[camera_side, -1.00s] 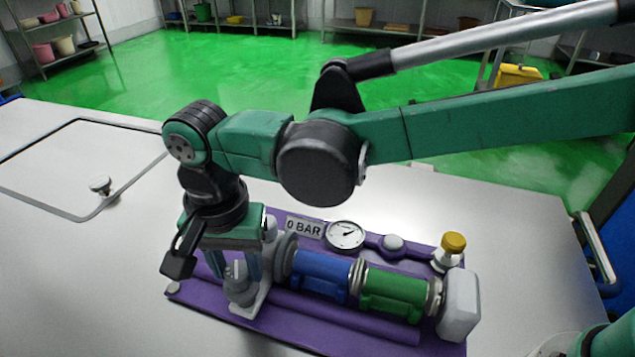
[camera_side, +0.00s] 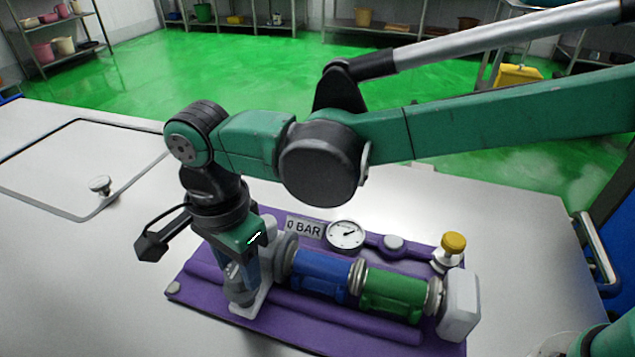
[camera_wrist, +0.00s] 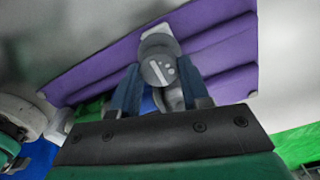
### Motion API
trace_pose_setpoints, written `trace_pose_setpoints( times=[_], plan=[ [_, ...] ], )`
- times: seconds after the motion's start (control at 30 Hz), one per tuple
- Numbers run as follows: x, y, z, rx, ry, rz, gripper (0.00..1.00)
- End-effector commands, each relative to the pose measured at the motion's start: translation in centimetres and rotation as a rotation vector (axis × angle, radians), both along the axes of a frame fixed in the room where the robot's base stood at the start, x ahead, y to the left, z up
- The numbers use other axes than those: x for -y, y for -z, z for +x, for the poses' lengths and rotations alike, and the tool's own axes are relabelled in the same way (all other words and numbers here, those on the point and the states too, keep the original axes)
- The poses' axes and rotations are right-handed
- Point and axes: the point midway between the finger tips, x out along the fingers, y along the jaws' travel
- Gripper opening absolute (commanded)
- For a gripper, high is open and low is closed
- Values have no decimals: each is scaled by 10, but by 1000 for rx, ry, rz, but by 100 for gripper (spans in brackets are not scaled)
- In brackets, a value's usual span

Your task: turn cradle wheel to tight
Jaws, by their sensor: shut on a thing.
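The cradle wheel (camera_wrist: 158,71) is a grey round knob with light marks on its face. In the wrist view it sits between the two blue fingers of my gripper (camera_wrist: 158,92), which is shut on it. In the side view my gripper (camera_side: 240,275) points down at the left end of the purple cradle (camera_side: 320,318), and its fingers largely hide the wheel. A blue cylinder (camera_side: 319,277) and a green cylinder (camera_side: 393,294) lie end to end in the cradle, up to a white end block (camera_side: 460,305).
Behind the cylinders are a "0 BAR" plate (camera_side: 304,228), a round gauge (camera_side: 345,235) and a yellow-capped fitting (camera_side: 453,244). A panel with a small knob (camera_side: 100,185) is at the left of the grey table (camera_side: 120,270).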

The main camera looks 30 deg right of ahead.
Motion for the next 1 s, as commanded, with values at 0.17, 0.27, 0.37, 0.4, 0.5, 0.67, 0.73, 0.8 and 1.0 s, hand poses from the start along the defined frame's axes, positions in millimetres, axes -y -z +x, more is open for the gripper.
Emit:
trace_pose_setpoints(
  times=[0.17, 0.27, 0.37, 0.4, 0.5, 0.67, 0.73, 0.8, 1.0],
  plan=[
    [0, -1, 0, 0, 5, 0, 0],
    [0, -1, 0, 0, 5, 0, 0],
    [0, -1, 0, 0, 4, 0, 43],
    [0, -1, 0, 0, 4, 0, 55],
    [0, 0, 0, 0, 4, 0, 72],
    [0, 0, 0, 0, 3, 0, 72],
    [0, 0, 0, 0, 3, 0, 72],
    [0, -2, 0, 0, 3, 0, 72],
    [0, -28, 0, 0, 3, 0, 72]
  ],
)
